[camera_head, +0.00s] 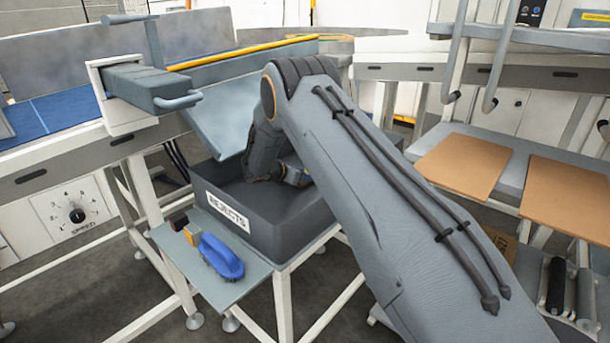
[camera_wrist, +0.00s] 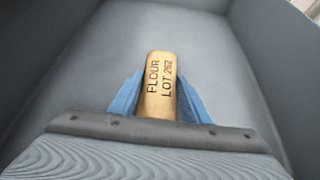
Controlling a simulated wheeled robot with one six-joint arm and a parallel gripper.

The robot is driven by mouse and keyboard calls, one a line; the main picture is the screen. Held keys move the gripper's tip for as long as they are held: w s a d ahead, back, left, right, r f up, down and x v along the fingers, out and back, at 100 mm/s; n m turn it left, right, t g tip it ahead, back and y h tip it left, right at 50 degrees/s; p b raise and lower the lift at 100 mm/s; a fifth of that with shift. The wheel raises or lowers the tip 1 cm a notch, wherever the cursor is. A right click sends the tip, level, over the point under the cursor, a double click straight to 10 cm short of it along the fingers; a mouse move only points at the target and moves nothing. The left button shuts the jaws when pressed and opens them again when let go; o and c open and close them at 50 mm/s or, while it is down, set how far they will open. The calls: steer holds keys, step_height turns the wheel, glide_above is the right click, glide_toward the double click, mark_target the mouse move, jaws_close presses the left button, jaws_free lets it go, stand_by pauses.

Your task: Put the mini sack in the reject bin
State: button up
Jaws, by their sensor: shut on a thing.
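The mini sack (camera_wrist: 159,85) is a small tan block-like sack marked "FLOUR LOT 262" in the wrist view. My gripper (camera_wrist: 158,95) has its blue fingers on both sides of the sack and is shut on it. The grey reject bin (camera_head: 264,226) carries a "REJECTS" label in the head view. My arm reaches down into the bin, and its inner walls (camera_wrist: 245,20) surround the sack in the wrist view. In the head view the sack is hidden by the bin wall and my arm. I cannot tell whether the sack touches the bin floor.
A small shelf in front of the bin holds a blue brush (camera_head: 221,257). A conveyor with a blue belt (camera_head: 55,112) and a grey chute (camera_head: 222,118) stand left and behind. Brown boards (camera_head: 463,165) lie on a rack at right.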

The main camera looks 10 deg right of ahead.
steer(key=shift+f, duration=0.1)
steer(key=o, duration=1.3)
steer(key=b+v, duration=0.1)
steer(key=v, duration=1.1)
steer(key=shift+d+r, duration=0.1)
steer(key=shift+r, duration=0.15)
